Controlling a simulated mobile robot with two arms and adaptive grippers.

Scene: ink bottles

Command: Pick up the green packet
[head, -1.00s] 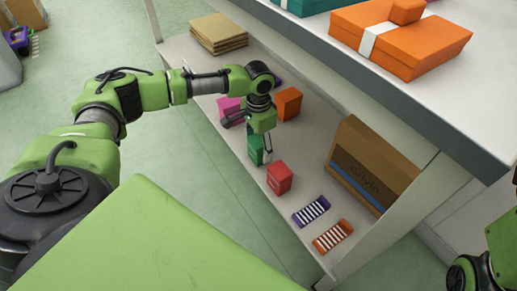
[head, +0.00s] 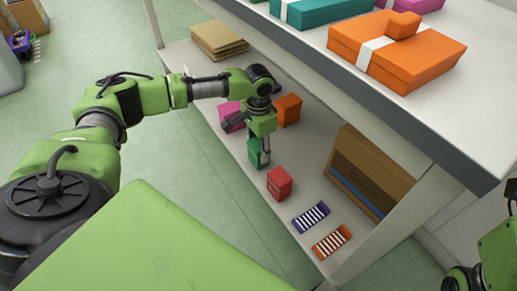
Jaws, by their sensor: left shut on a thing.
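The green packet (head: 254,151) is on the lower shelf side of the head view, left of a red packet. My left gripper (head: 263,154) points down at it and is shut on it, with a finger along its right side. The gripper and wrist hide part of the packet's top. I cannot tell whether its base touches the shelf. My right gripper is not in view; only part of my right arm shows at the lower right edge.
Near it on the lower shelf (head: 240,170) are the red packet (head: 279,183), an orange packet (head: 288,109) and a pink packet (head: 231,115). Striped purple (head: 311,217) and orange (head: 332,241) items, a cardboard box (head: 368,175) and brown envelopes (head: 218,39) lie there too. The upper shelf (head: 440,105) overhangs on the right.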

